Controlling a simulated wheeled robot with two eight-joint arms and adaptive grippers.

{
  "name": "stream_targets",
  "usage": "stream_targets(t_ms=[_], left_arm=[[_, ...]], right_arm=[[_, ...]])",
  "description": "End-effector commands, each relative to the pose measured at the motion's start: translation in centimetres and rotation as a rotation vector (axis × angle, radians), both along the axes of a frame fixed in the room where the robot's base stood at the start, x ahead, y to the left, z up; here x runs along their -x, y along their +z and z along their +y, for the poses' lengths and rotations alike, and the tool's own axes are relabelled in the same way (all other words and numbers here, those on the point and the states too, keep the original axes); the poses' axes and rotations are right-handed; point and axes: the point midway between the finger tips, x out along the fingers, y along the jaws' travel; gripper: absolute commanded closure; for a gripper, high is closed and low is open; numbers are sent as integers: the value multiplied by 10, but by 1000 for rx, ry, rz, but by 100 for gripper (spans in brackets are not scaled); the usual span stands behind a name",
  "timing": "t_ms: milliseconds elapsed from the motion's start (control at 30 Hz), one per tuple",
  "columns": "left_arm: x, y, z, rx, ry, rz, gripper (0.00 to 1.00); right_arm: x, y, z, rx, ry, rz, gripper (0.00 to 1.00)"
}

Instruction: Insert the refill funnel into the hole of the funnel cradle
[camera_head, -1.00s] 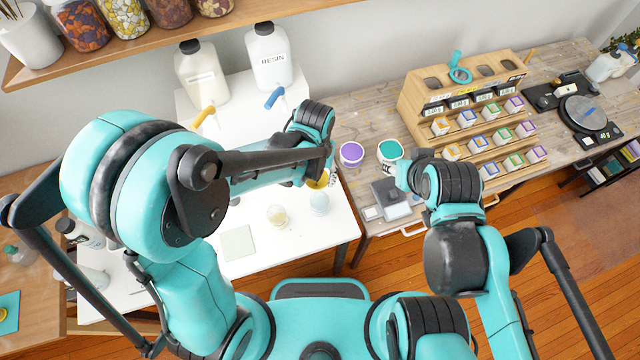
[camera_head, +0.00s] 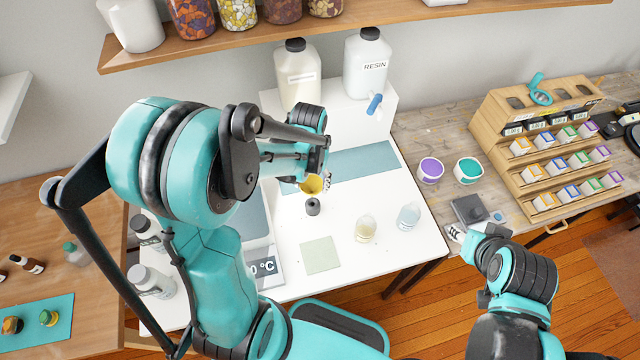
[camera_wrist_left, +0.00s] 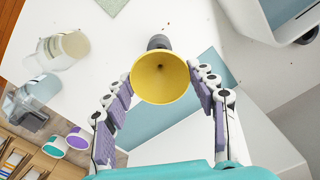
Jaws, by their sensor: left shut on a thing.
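The yellow refill funnel (camera_head: 313,185) is held in my left gripper (camera_head: 322,178) above the white table; in the left wrist view its wide mouth (camera_wrist_left: 160,78) faces the camera between the purple finger pads. A small dark grey round piece with a hole in its top (camera_head: 313,206), which looks like the funnel cradle, stands on the table just below the funnel in the head view. In the left wrist view the dark piece (camera_wrist_left: 158,42) is partly covered by the funnel. The funnel's spout is hidden. My right gripper (camera_head: 458,234) is by the grey device; its finger opening is unclear.
Two clear cups (camera_head: 366,228) and a pale green square (camera_head: 320,255) lie in front. Resin bottles (camera_head: 367,62) stand on the white block behind. A scale (camera_head: 262,268) is left of the dark piece. Purple (camera_head: 430,170) and teal (camera_head: 468,170) tubs stand right.

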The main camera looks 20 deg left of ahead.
Motion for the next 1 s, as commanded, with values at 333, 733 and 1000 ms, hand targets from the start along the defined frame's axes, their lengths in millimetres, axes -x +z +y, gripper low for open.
stream_targets(t_ms=[333,733,1000], left_arm=[[0,0,0,0,1,0,69],[0,-32,0,0,1,0,69],[0,-43,0,0,1,0,69]], right_arm=[[0,-1,0,0,0,0,60],[0,-31,0,0,0,0,60],[0,-41,0,0,0,0,60]])
